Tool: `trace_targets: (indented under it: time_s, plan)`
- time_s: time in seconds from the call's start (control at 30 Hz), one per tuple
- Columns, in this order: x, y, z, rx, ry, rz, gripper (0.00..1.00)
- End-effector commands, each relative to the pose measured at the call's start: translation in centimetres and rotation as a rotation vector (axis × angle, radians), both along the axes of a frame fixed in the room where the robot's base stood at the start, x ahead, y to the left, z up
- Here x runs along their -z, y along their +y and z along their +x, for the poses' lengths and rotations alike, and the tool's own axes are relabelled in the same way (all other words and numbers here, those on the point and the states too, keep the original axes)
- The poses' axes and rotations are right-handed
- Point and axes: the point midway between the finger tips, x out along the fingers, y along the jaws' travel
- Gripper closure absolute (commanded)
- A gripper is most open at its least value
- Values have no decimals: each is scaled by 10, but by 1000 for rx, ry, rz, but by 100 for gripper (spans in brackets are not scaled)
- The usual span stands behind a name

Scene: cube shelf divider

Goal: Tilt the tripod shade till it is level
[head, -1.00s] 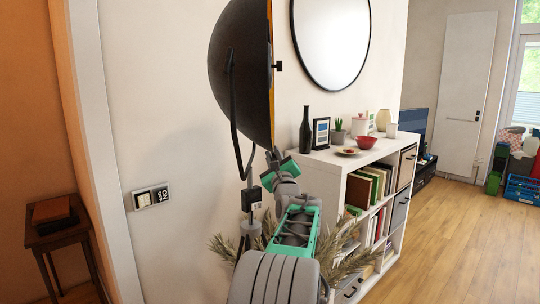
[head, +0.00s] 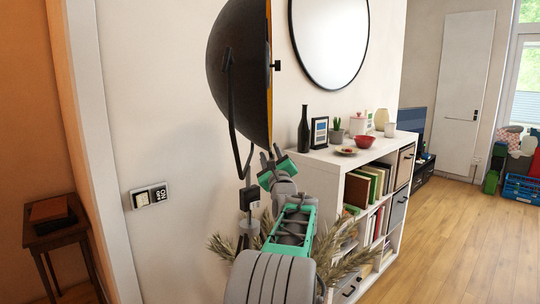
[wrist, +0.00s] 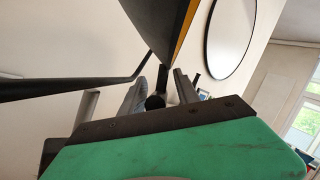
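The tripod shade (head: 238,75) is a large black dome with a gold inner edge, at the upper middle of the head view. Its opening faces right and its rim stands close to vertical. A thin dark bracket (head: 232,125) joins it to the stand (head: 247,222). My gripper (head: 271,154) is just under the lower rim. In the wrist view the shade's lower edge (wrist: 158,30) hangs above my gripper (wrist: 158,92). Its two fingers are apart, with a dark rod-like piece (wrist: 155,100) showing between them. I cannot tell whether either finger touches it.
A white cube shelf (head: 345,185) with a bottle (head: 304,130), frame and bowl on top stands right of my arm. Dry plant leaves (head: 345,262) are near the stand. A round mirror (head: 330,40) hangs behind. The wooden floor (head: 440,240) at right is clear.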

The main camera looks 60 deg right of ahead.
Motion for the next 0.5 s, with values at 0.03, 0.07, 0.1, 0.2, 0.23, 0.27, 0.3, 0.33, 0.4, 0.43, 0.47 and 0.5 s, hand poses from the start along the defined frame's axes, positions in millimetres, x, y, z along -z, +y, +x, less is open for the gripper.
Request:
trace_targets:
  time_s: [0.03,0.07,0.1,0.2,0.23,0.27,0.3,0.33,0.4,0.43,0.47,0.5]
  plan:
    - [1,1,-1,0,0,0,62]
    - [2,3,-2,0,0,0,62]
    - [3,6,-5,-1,0,-1,62]
    - [10,19,-17,2,-1,-1,62]
    - [13,24,-21,1,-1,0,62]
    - [14,28,-26,2,0,-1,62]
    - [17,35,-31,2,-1,-1,62]
    - [20,39,-34,0,-1,0,62]
    - [22,47,-42,2,0,-1,62]
    - [23,50,-44,0,-1,-1,62]
    - [24,52,-46,1,-1,0,62]
    - [24,55,-47,0,-1,-1,62]
